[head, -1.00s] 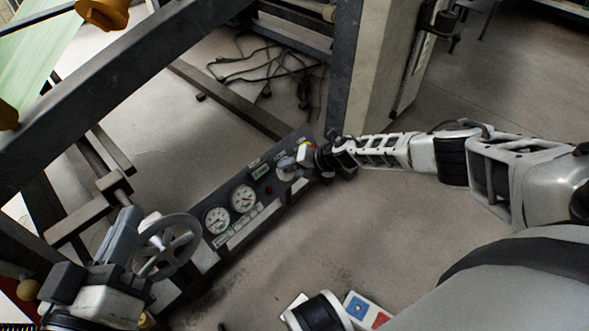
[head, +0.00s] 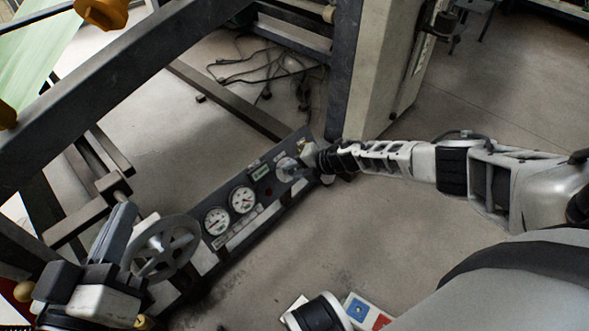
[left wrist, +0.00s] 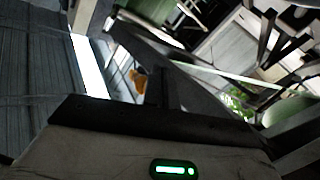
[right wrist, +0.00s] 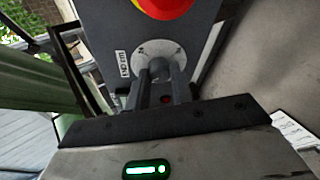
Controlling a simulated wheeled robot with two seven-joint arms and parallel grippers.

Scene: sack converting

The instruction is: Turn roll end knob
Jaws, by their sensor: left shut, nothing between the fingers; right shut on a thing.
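The roll end knob (right wrist: 157,68) is a small grey knob on a round pale dial plate (right wrist: 146,48) of a dark control panel. In the right wrist view my right gripper (right wrist: 163,80) is shut on it, one finger on each side. In the head view my right gripper (head: 291,170) is at the far right end of the panel (head: 233,240) and mostly hides the knob. My left gripper (head: 122,235) is shut and empty at the lower left, beside the grey handwheel (head: 167,247). In the left wrist view its fingers (left wrist: 165,90) are dark.
A red and yellow button (right wrist: 163,5) is close above the knob in the right wrist view. Two round gauges (head: 217,220) and a small red button (head: 269,191) are along the panel. A dark frame beam (head: 110,70) crosses at left. Cables (head: 265,75) lie on the floor behind.

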